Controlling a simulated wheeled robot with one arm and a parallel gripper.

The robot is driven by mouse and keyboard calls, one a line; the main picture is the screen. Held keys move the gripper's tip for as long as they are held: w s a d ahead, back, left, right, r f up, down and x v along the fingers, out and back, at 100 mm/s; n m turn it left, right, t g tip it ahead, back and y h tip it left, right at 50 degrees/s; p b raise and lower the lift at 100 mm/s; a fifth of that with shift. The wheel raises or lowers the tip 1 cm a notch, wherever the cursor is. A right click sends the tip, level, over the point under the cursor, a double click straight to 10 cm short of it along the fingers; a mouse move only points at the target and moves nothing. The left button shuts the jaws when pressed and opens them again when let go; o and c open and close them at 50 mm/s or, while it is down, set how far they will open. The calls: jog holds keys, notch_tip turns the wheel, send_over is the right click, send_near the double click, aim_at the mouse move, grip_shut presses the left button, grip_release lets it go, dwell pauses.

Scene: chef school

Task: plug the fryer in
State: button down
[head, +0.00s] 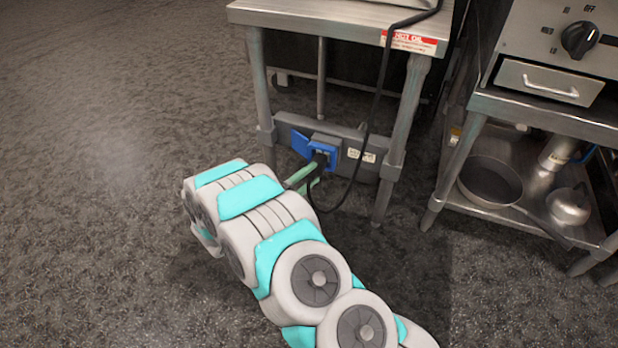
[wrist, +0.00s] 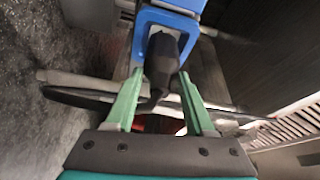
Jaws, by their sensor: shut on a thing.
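The black plug (wrist: 162,62) is between the green fingers of my gripper (wrist: 160,76), which is shut on it. In the wrist view the plug's front is at the opening of the blue socket (wrist: 150,18); I cannot tell how deep it sits. In the head view the blue socket (head: 333,153) is on a grey box on the table's lower rail, with its blue lid (head: 299,143) open to the left. My gripper (head: 314,178) reaches it from the front. The black cord (head: 369,130) runs from the plug up to the table top. The fryer itself is mostly out of view.
The steel table (head: 330,14) stands above the socket, its front right leg (head: 404,130) just right of my gripper. Another steel stand (head: 540,118) with a pan (head: 490,182) on its lower shelf is further right. The floor at left is clear.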

jog(key=shift+w+d, duration=0.2)
jog(key=shift+w, duration=0.4)
dwell(0.5)
jog(key=shift+c, duration=0.9)
grip_release()
jog(key=v, duration=0.7)
jog(key=shift+s+a, duration=0.25)
jog(key=shift+s, duration=0.05)
jog(key=shift+f, duration=0.1)
